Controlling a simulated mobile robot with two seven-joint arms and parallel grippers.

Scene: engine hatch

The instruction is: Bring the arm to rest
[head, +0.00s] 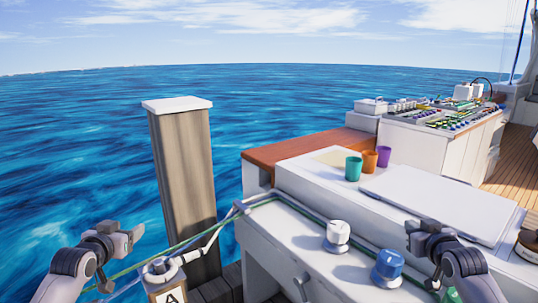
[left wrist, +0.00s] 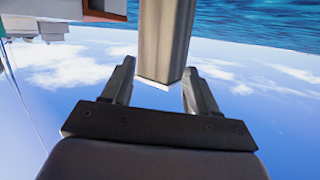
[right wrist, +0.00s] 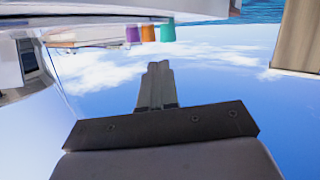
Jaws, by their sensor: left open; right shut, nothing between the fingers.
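My left gripper (head: 132,234) is at the lower left of the head view, in front of the water and left of the wooden post. In the left wrist view (left wrist: 160,85) its two fingers stand apart with nothing held. The post behind shows between them. My right gripper (head: 412,230) is at the lower right of the head view, over the white boat's side near the blue-topped knob. In the right wrist view (right wrist: 157,75) its fingers are together and hold nothing. Both arms are raised, apart from each other.
The wooden post (head: 183,180) stands between the arms. A closed white hatch (head: 440,202) lies on the boat. Teal (head: 353,168), orange (head: 369,161) and purple (head: 384,156) cups stand behind it. White (head: 337,233) and blue (head: 388,265) knobs are near my right gripper. A green rope (head: 185,243) runs across.

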